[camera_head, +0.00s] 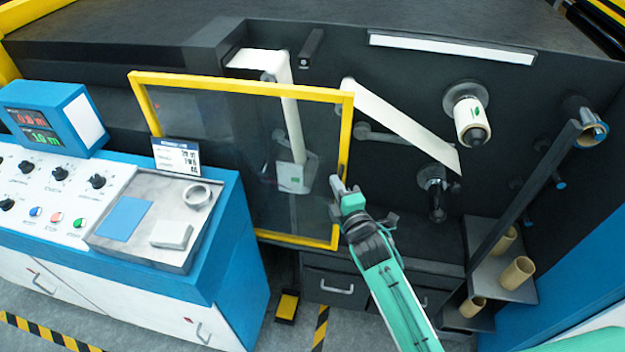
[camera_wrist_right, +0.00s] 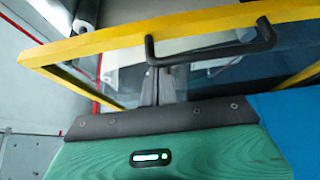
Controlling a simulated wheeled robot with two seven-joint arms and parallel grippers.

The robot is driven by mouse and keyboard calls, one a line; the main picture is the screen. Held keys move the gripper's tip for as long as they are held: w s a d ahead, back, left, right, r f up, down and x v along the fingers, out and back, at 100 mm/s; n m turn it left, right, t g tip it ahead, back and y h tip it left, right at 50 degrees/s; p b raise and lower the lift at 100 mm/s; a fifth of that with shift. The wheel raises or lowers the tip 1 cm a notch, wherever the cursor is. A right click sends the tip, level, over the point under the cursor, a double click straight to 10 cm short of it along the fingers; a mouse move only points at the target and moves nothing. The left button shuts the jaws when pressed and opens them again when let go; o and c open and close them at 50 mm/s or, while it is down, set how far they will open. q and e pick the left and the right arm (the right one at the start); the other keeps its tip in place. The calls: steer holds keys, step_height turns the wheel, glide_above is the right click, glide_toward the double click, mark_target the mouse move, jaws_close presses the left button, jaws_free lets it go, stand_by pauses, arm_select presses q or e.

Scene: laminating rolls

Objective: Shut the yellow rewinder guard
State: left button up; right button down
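The yellow rewinder guard (camera_head: 240,86) is a yellow frame with a clear dark panel, upright in front of the machine's left rollers. How far it stands off the machine face is hard to tell. Its black handle (camera_head: 343,171) is on the right side bar. In the right wrist view, the handle (camera_wrist_right: 215,54) crosses just beyond my fingertips, with the yellow frame (camera_wrist_right: 110,40) behind it. My right gripper (camera_head: 340,187) is at the handle, its fingers (camera_wrist_right: 159,85) close together. I cannot tell whether they touch or hold it. My left gripper is out of view.
A blue and white control console (camera_head: 120,265) stands at the left, close to the guard's left side. White web (camera_head: 400,122) and rollers are to the right. Cardboard cores (camera_head: 517,272) stand on a shelf at lower right. A yellow pedal (camera_head: 287,306) is on the floor.

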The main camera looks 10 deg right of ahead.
steer(key=s+d, duration=0.5)
steer(key=d, duration=0.9)
steer(key=s+d, duration=0.5)
steer(key=d, duration=0.9)
steer(key=s+d+p, duration=0.1)
steer(key=s+d, duration=0.4)
steer(key=d, duration=1)
steer(key=shift+s, duration=0.25)
